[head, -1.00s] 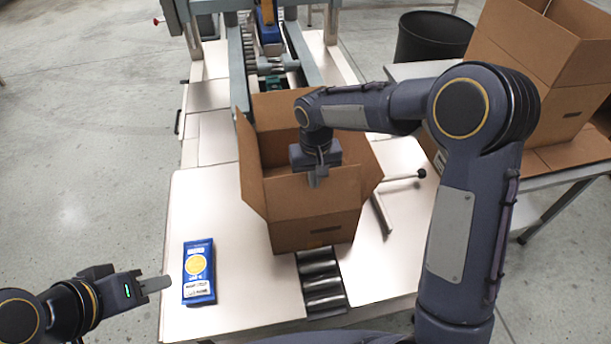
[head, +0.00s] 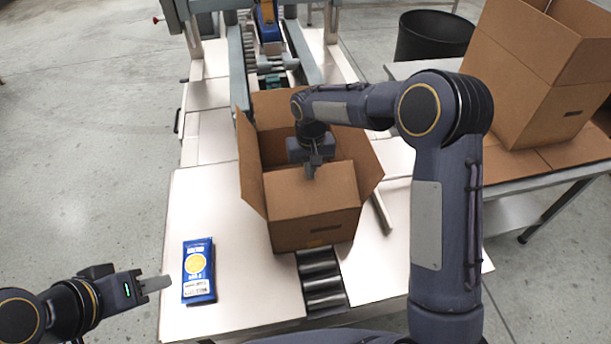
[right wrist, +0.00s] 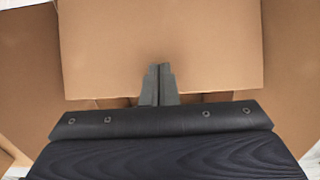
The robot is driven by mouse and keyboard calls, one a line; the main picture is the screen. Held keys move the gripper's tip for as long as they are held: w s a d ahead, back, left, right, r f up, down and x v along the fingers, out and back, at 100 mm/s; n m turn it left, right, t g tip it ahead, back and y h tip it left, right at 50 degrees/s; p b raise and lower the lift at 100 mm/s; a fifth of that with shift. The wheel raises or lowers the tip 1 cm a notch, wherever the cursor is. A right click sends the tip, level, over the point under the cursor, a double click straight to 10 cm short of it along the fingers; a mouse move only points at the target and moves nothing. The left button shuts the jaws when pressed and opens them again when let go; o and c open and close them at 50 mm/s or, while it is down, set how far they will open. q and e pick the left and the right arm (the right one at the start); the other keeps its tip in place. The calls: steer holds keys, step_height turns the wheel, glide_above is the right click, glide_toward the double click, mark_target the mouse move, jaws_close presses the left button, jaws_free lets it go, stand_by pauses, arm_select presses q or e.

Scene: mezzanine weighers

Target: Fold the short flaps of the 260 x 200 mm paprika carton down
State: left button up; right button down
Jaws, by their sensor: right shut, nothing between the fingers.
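The open brown carton (head: 290,237) stands on the work table, over the roller strip. Its near short flap (head: 315,190) shows as a broad panel along the near side; I cannot tell its exact angle. The far short flap (head: 279,104) stands up behind the opening. The long side flaps, left (head: 252,165) and right (head: 367,168), splay outward. My right gripper (head: 312,170) is shut and empty, its fingertips at the inner edge of the near flap. In the right wrist view the fingertips (right wrist: 160,70) overlap that flap's edge (right wrist: 200,60). My left gripper (head: 157,284) hangs at lower left, away from the carton.
A blue packet (head: 198,270) lies on the table left of the carton. Rollers (head: 322,283) run in front of it and a conveyor (head: 270,65) behind. Another open carton (head: 535,90) stands on a side table at right, near a black bin (head: 432,37).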

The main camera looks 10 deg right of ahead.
steer(key=shift+w+f, duration=0.4)
steer(key=shift+w, duration=0.05)
steer(key=shift+w+f+b, duration=0.3)
steer(key=shift+f+b, duration=0.1)
steer(key=shift+f, duration=0.3)
steer(key=shift+w+f+b, duration=0.25)
steer(key=shift+f+b, duration=0.15)
steer(key=shift+f, duration=0.25)
steer(key=shift+w+f, duration=0.15)
steer(key=shift+w, duration=0.05)
steer(key=shift+f, duration=0.2)
step_height(320, 180, up, 8)
steer(key=p, duration=0.5)
steer(key=shift+r, duration=0.1)
